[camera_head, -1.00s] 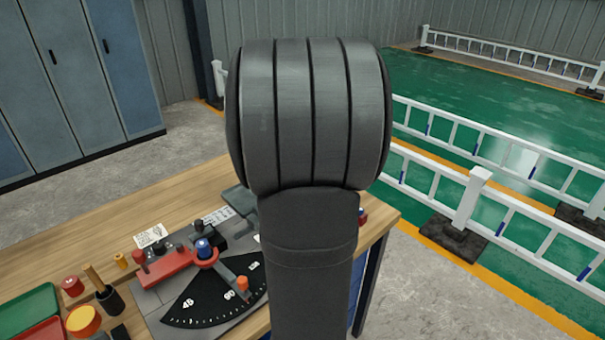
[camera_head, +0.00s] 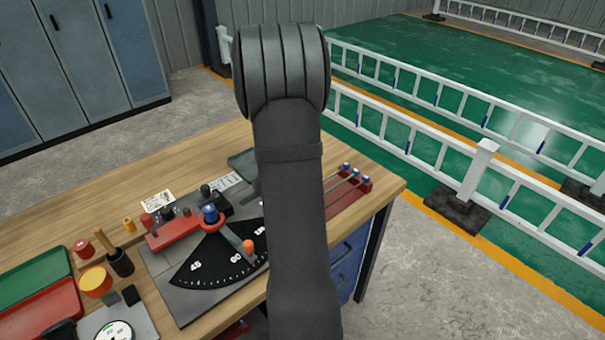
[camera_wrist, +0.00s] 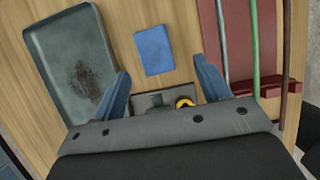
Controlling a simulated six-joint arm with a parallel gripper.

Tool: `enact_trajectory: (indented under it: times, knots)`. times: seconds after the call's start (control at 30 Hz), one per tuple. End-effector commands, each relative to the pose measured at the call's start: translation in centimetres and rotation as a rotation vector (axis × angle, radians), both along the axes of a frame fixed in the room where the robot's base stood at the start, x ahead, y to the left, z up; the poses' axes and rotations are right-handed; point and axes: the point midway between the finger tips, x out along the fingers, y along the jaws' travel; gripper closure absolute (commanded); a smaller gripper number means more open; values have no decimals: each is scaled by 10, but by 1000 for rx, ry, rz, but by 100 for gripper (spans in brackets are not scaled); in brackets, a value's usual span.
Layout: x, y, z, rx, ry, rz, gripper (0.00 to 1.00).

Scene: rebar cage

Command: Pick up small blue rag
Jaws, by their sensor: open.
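The small blue rag (camera_wrist: 154,50) lies flat on the wooden bench top (camera_wrist: 138,13) in the wrist view, as a plain blue rectangle. It sits between a grey tray and a red rack. My gripper (camera_wrist: 160,78) is open and empty. Its two blue-grey fingers stand apart below the rag in the picture, one to each side of it. I cannot tell how high the fingers are above the bench. In the head view my arm hides the rag and the gripper.
A grey tray (camera_wrist: 75,50) lies left of the rag. A red rack (camera_wrist: 210,35) with rods is on the right. A yellow ring (camera_wrist: 185,102) on a dark fixture shows between the fingers. A bending plate with an angle scale (camera_head: 215,262) and red and green trays (camera_head: 35,270) stand on the bench.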

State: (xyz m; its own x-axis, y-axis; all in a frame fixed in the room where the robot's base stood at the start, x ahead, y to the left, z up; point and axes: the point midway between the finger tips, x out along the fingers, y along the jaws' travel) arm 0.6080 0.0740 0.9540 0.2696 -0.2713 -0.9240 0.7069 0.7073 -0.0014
Motion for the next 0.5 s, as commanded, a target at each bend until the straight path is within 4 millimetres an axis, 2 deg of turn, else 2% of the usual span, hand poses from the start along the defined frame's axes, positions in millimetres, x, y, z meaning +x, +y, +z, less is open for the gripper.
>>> enact_trajectory:
  times: [0.27, 0.5]
  knots:
    - [7, -4, -19, 0, 1, -1, 31]
    - [21, -11, -48, -1, 2, -1, 31]
